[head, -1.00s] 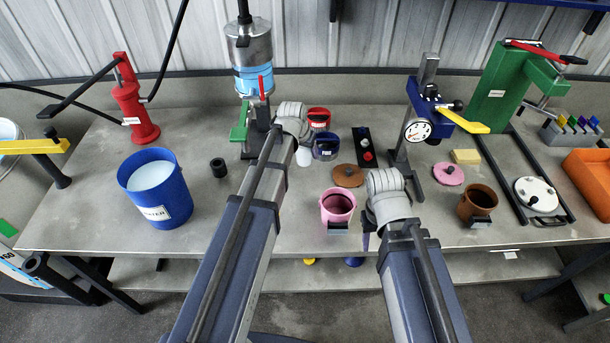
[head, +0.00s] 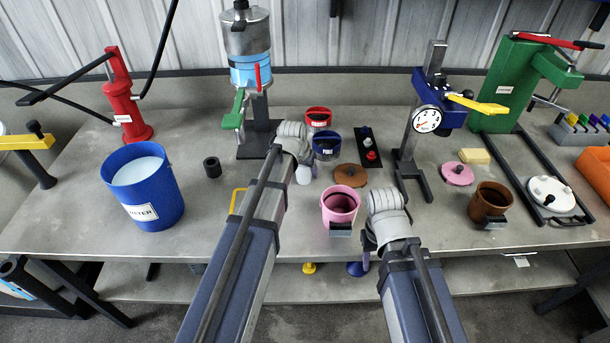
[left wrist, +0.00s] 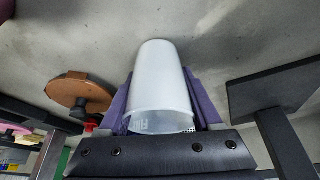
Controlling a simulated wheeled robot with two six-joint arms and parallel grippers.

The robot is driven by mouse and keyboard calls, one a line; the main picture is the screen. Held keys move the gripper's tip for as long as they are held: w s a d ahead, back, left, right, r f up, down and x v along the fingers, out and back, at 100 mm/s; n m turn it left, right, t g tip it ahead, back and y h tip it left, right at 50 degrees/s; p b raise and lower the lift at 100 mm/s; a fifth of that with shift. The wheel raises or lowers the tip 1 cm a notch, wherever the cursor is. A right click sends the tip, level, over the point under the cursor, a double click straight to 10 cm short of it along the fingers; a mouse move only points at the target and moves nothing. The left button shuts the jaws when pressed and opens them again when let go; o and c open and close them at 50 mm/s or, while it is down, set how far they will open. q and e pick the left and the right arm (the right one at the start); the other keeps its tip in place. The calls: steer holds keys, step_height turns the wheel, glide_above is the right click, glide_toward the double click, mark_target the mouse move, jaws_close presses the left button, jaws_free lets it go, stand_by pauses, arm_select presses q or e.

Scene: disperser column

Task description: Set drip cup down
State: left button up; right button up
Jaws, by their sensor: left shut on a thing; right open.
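The drip cup (head: 303,175) is a small white cup, partly hidden behind my left wrist in the head view. In the left wrist view, the drip cup (left wrist: 163,85) sits between the purple fingers of my left gripper (left wrist: 160,100), which is shut on it. It is over the grey worktop, right of the disperser column's base; I cannot tell whether it touches. The disperser column (head: 250,65) has a metal and light-blue cylinder and a green lever. My right gripper (head: 369,242) is open near the table's front edge, mostly hidden by its wrist.
A brown lid (head: 350,177) lies right of the cup. A dark blue mug (head: 326,146) and a red mug (head: 318,118) stand behind it. A pink mug (head: 339,207) stands in front to the right.

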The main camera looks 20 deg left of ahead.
arm_select(q)
steer(key=shift+f, duration=0.15)
steer(key=o, duration=1.3)
steer(key=shift+o, duration=0.2)
steer(key=d+p+v, duration=0.1)
steer(key=p+v, duration=1)
steer(key=v, duration=0.1)
steer(key=s+d+m+g+y, duration=0.1)
steer(key=s+d+g, duration=0.1)
steer(key=s+d, duration=0.4)
steer(key=s+d+f+m+g+y, duration=0.1)
steer(key=s+d, duration=0.5)
steer(key=s, duration=0.9)
steer(key=shift+d+g, duration=0.35)
steer(key=shift+g, duration=0.55)
steer(key=shift+w, duration=0.1)
